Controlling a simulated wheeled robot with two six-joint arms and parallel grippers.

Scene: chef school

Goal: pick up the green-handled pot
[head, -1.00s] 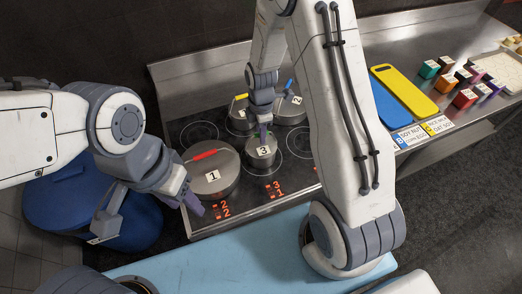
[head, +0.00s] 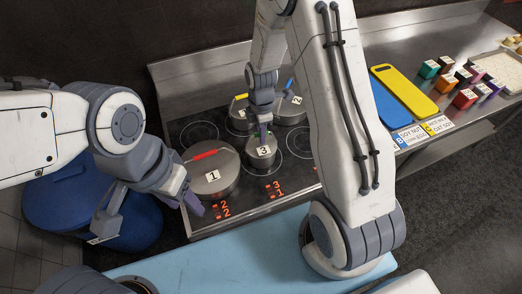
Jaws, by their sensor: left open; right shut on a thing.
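The green-handled pot (head: 262,154) is a small steel pot with a lid marked 3, standing on the black stovetop in the head view. A bit of green shows at its lid. My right gripper (head: 263,131) comes down from above and is shut on the pot's green handle, which it mostly hides. The pot looks level, and I cannot tell whether it is clear of the hob. My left gripper (head: 150,216) is open and empty, left of the stove's front corner.
A larger pot marked 1 with a red handle (head: 212,175) stands close on the left. Behind are a yellow-handled pot (head: 238,118) and a blue-handled pot marked 2 (head: 290,110). Cutting boards (head: 408,92) and several coloured cubes (head: 465,98) lie on the right counter.

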